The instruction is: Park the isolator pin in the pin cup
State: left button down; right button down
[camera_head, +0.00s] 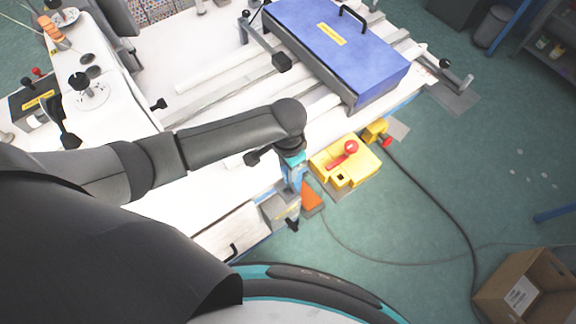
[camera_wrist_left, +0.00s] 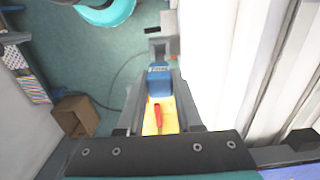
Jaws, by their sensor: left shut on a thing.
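My left gripper (camera_head: 292,190) points down at the bench's near right corner, beside the yellow box (camera_head: 345,168). In the left wrist view, the two fingers (camera_wrist_left: 158,85) flank a blue labelled piece (camera_wrist_left: 158,80), and the jaws are shut on it. I cannot tell whether this piece is the isolator pin. A red lever (camera_head: 345,155) is on top of the yellow box. A red shape (camera_wrist_left: 157,118) also shows over yellow between the fingers in the wrist view. I cannot make out the pin cup for certain. My right gripper is not in view.
A blue case (camera_head: 340,45) with a black handle lies on the bench rails at the back. An orange wedge (camera_head: 312,197) is right beside my gripper. A cable runs over the green floor to the right. A cardboard box (camera_head: 530,285) stands at the lower right.

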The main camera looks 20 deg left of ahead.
aim_at(288, 183)
pick_arm(q)
jog(key=shift+f+b, duration=1.35)
jog(key=shift+f, duration=1.05)
jog(key=shift+p, duration=0.95)
jog(key=shift+f+b, duration=1.35)
jog(key=shift+f, duration=0.65)
jog(key=c, duration=0.5)
grip_release()
jog(key=shift+r, duration=0.1)
notch_tip(288, 183, up, 15)
jog(key=shift+r+p, duration=0.1)
jog(key=shift+p, duration=1)
